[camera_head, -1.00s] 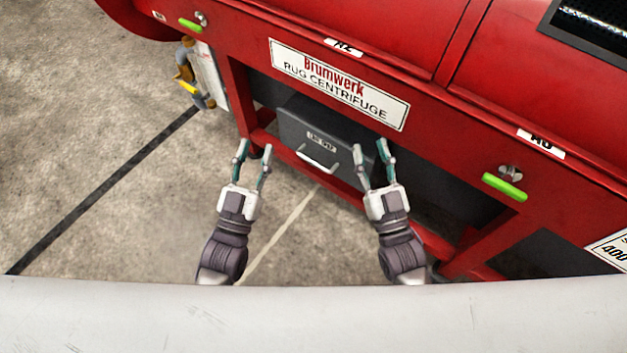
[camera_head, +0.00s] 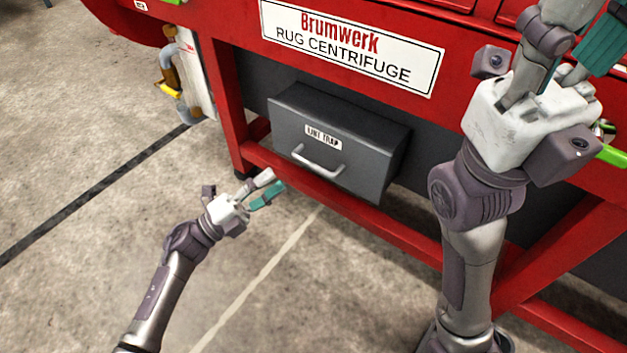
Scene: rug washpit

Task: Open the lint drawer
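The lint drawer (camera_head: 365,155) is a dark grey box labelled "LINT TRAP", set under the red rug centrifuge. Its pale bar handle (camera_head: 318,160) is on its front face, below the label. Whether the drawer sits fully in cannot be told. My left gripper (camera_head: 268,190) is low and to the left of the handle, apart from it, with its fingers spread and nothing between them. My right gripper (camera_head: 583,60) is raised at the upper right, close to the camera, well away from the drawer. Its fingers are partly cut off by the picture's top edge.
The red centrifuge frame (camera_head: 225,110) surrounds the drawer, with a lower red rail (camera_head: 350,208) running beneath it. A white panel with pipes (camera_head: 185,75) hangs at the left. The concrete floor (camera_head: 90,130) at left is clear.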

